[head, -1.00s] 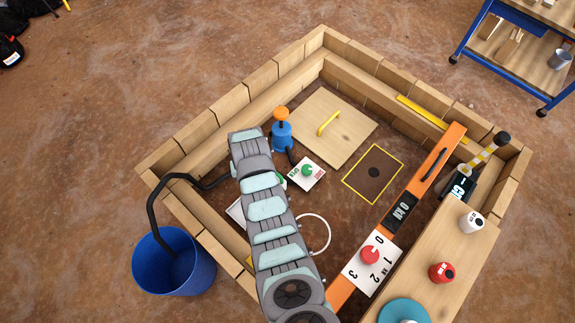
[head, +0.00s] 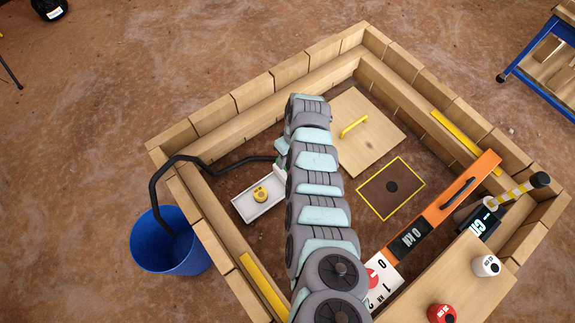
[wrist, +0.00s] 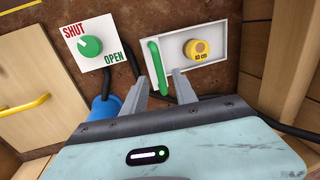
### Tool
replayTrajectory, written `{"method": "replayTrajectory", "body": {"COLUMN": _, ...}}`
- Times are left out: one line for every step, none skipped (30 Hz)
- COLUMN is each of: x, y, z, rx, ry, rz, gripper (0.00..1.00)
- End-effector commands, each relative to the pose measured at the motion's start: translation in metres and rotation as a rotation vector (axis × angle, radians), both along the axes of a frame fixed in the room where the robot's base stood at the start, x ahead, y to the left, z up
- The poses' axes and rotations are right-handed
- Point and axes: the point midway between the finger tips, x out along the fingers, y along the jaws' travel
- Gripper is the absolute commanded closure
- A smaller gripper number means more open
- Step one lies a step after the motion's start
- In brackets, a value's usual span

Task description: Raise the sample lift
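A shallow white tray (head: 243,208) sits by the left inner wall of the wooden frame in the head view; it also shows in the wrist view (wrist: 225,69). A round yellow piece (head: 260,194) with a dark label rests in it, also seen in the wrist view (wrist: 197,48). A green bar handle (wrist: 157,68) stands along the tray's left side in the wrist view. My gripper (wrist: 161,78) is open, its fingertips apart around the lower end of this bar. Contact cannot be told. My arm hides most of the gripper in the head view. I cannot tell which part is the sample lift.
A green SHUT/OPEN dial (wrist: 91,46) and a blue object (wrist: 103,108) lie left of the gripper. A black hose runs to a blue bucket (head: 168,240).

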Motion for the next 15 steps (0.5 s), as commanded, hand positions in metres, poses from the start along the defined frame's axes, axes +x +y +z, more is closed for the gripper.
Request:
{"method": "replayTrajectory", "body": {"x": -0.002, "y": 0.002, "z": -0.012, "rx": -0.001, "ry": 0.004, "rz": 0.002, "gripper": 0.66}}
{"method": "replayTrajectory", "body": {"x": -0.003, "y": 0.003, "z": -0.016, "rx": 0.000, "ry": 0.003, "rz": 0.002, "gripper": 0.66}}
{"method": "replayTrajectory", "body": {"x": -0.003, "y": 0.003, "z": -0.020, "rx": 0.001, "ry": 0.003, "rz": 0.001, "gripper": 0.66}}
{"method": "replayTrajectory", "body": {"x": -0.003, "y": 0.004, "z": -0.023, "rx": 0.001, "ry": 0.002, "rz": 0.000, "gripper": 0.66}}
{"method": "replayTrajectory", "body": {"x": -0.003, "y": 0.004, "z": -0.025, "rx": 0.001, "ry": 0.001, "rz": 0.000, "gripper": 0.66}}
{"method": "replayTrajectory", "body": {"x": -0.003, "y": 0.005, "z": -0.027, "rx": 0.001, "ry": 0.001, "rz": 0.000, "gripper": 0.66}}
{"method": "replayTrajectory", "body": {"x": -0.003, "y": 0.005, "z": -0.028, "rx": 0.001, "ry": 0.001, "rz": 0.000, "gripper": 0.66}}
{"method": "replayTrajectory", "body": {"x": -0.003, "y": 0.005, "z": -0.029, "rx": 0.001, "ry": 0.000, "rz": 0.000, "gripper": 0.66}}
{"method": "replayTrajectory", "body": {"x": -0.003, "y": 0.005, "z": -0.030, "rx": 0.001, "ry": 0.000, "rz": -0.001, "gripper": 0.66}}
{"method": "replayTrajectory", "body": {"x": -0.004, "y": 0.005, "z": -0.030, "rx": 0.001, "ry": 0.000, "rz": -0.001, "gripper": 0.66}}
{"method": "replayTrajectory", "body": {"x": -0.004, "y": 0.005, "z": -0.030, "rx": 0.001, "ry": 0.000, "rz": -0.001, "gripper": 0.66}}
{"method": "replayTrajectory", "body": {"x": -0.003, "y": 0.005, "z": -0.030, "rx": 0.000, "ry": -0.001, "rz": -0.001, "gripper": 0.66}}
{"method": "replayTrajectory", "body": {"x": -0.003, "y": 0.005, "z": -0.030, "rx": 0.000, "ry": -0.001, "rz": -0.001, "gripper": 0.66}}
{"method": "replayTrajectory", "body": {"x": -0.003, "y": 0.005, "z": -0.029, "rx": 0.001, "ry": 0.000, "rz": -0.001, "gripper": 0.66}}
{"method": "replayTrajectory", "body": {"x": -0.003, "y": 0.005, "z": -0.029, "rx": 0.000, "ry": -0.001, "rz": -0.001, "gripper": 0.66}}
